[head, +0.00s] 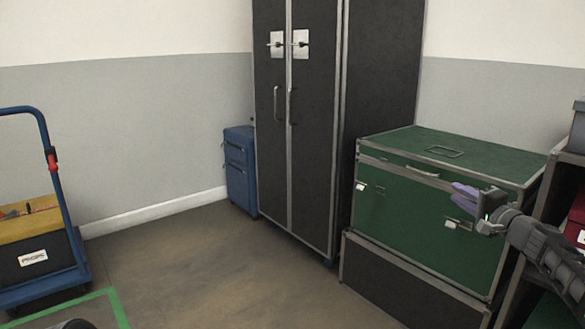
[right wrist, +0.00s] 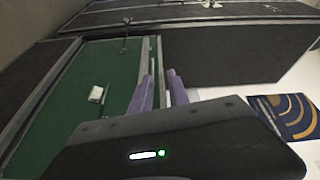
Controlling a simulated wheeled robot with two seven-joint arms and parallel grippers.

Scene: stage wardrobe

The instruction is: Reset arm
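My right gripper (head: 463,197) reaches in from the right in the head view, in front of the upper right part of the green case (head: 400,213). Its two purple fingers also show in the right wrist view (right wrist: 160,88), with a narrow gap between them and nothing held. The green case shows in the right wrist view (right wrist: 77,100) too, beyond the fingers. I cannot tell how far the gripper is from the case. My left gripper does not show.
The green case rests on a dark case (head: 405,285). A tall black wardrobe case (head: 383,100) and a blue case (head: 240,168) stand at the wall. A shelf with a red item (head: 577,215) is at right, near my arm. A blue trolley (head: 72,235) is left; middle floor is clear.

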